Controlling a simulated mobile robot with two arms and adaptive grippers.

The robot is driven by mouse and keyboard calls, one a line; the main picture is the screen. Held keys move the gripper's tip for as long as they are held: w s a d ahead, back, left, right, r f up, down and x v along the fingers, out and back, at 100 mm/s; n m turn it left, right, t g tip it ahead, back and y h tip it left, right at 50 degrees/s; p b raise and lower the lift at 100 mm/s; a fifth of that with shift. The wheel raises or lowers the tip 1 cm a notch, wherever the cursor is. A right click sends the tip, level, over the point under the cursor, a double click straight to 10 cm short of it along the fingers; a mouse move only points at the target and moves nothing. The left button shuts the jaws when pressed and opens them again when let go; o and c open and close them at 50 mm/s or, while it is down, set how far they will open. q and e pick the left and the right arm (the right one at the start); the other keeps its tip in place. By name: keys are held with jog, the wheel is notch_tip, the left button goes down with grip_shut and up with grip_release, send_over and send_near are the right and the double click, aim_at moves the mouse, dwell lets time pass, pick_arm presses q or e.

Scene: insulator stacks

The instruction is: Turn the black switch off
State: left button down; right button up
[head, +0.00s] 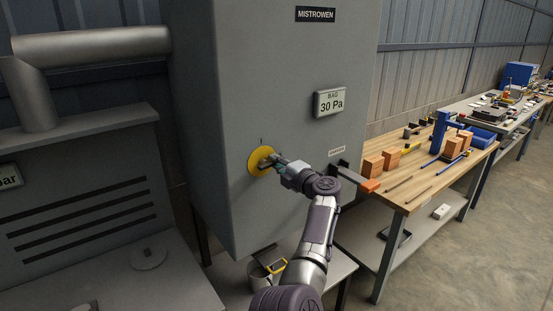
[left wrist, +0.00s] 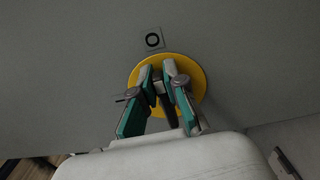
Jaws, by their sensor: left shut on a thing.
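The yellow round plate (head: 256,167) of the switch sits on the front of the grey cabinet (head: 235,95). It also shows in the left wrist view (left wrist: 198,77). My left gripper (head: 273,162) is at this plate. In the left wrist view its two fingers (left wrist: 161,78) are closed around the black switch (left wrist: 166,103) in the middle of the plate. The switch is largely hidden between the fingers, so its exact angle is hard to tell. A label with an O (left wrist: 153,40) is above the plate, and a small dark mark (left wrist: 121,98) is to its left.
A display reading 30 Pa (head: 331,102) is on the cabinet, up and right of the switch. A black bar with an orange end (head: 369,185) sticks out at right. A wooden workbench (head: 420,192) with blocks and tools stands further right.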

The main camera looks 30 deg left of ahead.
pick_arm(q)
jog(key=shift+m, duration=0.3)
